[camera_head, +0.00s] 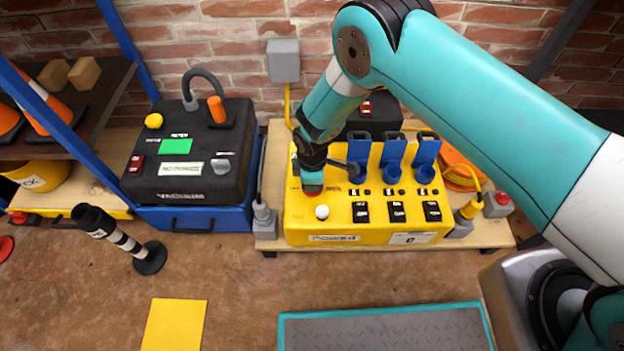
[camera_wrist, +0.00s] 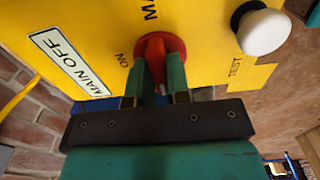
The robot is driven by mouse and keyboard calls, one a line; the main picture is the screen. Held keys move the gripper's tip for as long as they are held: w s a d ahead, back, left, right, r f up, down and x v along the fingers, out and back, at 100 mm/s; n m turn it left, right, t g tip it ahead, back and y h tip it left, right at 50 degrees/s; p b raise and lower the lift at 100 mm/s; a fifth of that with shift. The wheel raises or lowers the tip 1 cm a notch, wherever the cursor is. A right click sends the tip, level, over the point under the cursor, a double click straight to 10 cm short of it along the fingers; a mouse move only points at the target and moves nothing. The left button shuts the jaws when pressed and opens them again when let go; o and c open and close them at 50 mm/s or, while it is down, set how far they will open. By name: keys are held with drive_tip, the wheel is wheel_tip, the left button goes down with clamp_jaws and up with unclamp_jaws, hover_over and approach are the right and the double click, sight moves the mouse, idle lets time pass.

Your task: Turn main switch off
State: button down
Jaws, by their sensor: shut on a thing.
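The main switch is a red rotary knob (camera_wrist: 153,46) on the front of the yellow power box (camera_head: 295,222). In the wrist view my gripper (camera_wrist: 157,78) has its two teal fingers on either side of the knob's red handle, shut on it. The lettering "ON" is beside the knob, and a "MAIN OFF" plate (camera_wrist: 70,62) is to its left. I cannot tell for sure which position the handle points to. In the head view my gripper (camera_head: 312,181) reaches down to the box's left part and hides most of the switch.
A white round knob (camera_head: 322,212) marked "TEST" is close to the switch. Blue holders (camera_head: 392,155) and black switches (camera_head: 397,212) are to its right. The black vacuum unit (camera_head: 190,150) stands left. A yellow floor square (camera_head: 175,324) and a grey mat (camera_head: 385,330) lie in front.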

idle(0.5)
drive_tip(key=c, duration=1.1)
unclamp_jaws()
wheel_tip(320, 180, up, 18)
drive_tip(key=p, duration=0.5)
drive_tip(key=shift+f, duration=0.25)
